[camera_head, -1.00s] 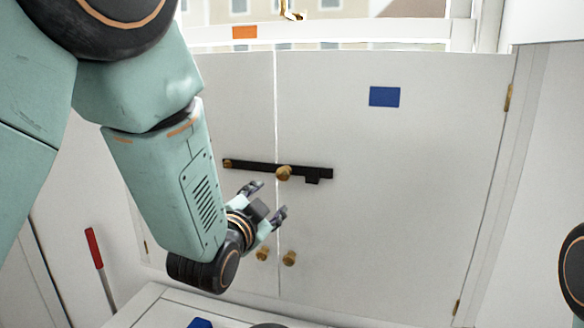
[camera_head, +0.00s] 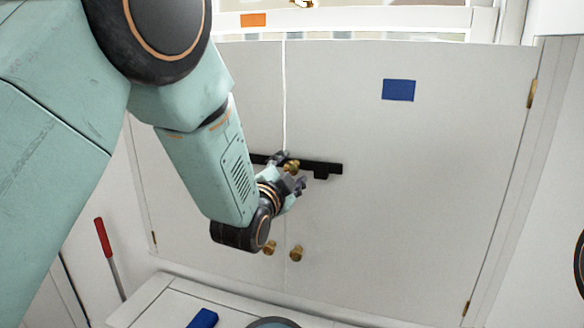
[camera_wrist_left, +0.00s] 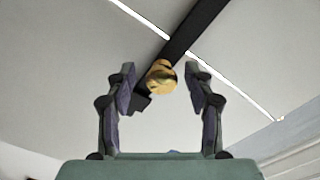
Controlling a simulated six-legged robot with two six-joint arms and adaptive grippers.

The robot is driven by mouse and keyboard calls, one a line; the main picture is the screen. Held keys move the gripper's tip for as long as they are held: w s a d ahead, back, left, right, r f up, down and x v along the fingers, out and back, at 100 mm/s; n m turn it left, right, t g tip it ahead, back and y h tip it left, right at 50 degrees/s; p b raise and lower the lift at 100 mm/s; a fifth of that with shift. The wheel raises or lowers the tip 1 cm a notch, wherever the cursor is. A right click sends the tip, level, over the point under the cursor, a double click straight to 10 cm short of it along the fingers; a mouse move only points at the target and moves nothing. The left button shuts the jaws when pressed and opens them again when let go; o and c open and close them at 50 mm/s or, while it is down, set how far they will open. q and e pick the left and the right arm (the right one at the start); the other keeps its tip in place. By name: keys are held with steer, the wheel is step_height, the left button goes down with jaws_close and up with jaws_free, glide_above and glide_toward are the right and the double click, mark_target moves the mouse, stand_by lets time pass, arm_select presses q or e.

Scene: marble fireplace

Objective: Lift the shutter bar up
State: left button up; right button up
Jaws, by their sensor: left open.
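The shutter bar (camera_head: 322,167) is a black, roughly level strip across the seam of two closed white shutters (camera_head: 400,210). A brass knob (camera_head: 292,166) sits on the bar near the seam. My left gripper (camera_head: 290,172) is at the bar, with its fingers around the knob's position and covering part of the bar. In the left wrist view the gripper (camera_wrist_left: 160,76) is open, with the brass knob (camera_wrist_left: 161,79) between its fingertips and a gap visible on each side. The black bar (camera_wrist_left: 198,28) runs diagonally behind it. My right gripper is out of view.
Two more brass knobs, the left (camera_head: 269,248) and right (camera_head: 296,254), sit lower on the shutters. A blue patch (camera_head: 398,90) is on the right shutter. A white ledge (camera_head: 170,305) with a blue object (camera_head: 203,319) lies below. A red-handled tool (camera_head: 103,238) leans at left.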

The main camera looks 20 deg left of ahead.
arm_select(q)
steer(key=shift+w+d+r, duration=0.15)
steer(key=shift+r, duration=0.05)
steer(key=shift+w+a+f, duration=0.15)
steer(key=shift+w+a, duration=0.05)
steer(key=shift+a, duration=0.05)
steer(key=shift+w+f, duration=0.1)
steer(key=shift+w, duration=0.1)
steer(key=shift+c, duration=1.1)
steer(key=shift+s+d+r, duration=0.1)
steer(key=shift+s+r, duration=0.1)
steer(key=shift+s, duration=0.1)
steer(key=c, duration=0.5)
steer(key=shift+w+f, duration=0.1)
steer(key=shift+f, duration=0.05)
jaws_close()
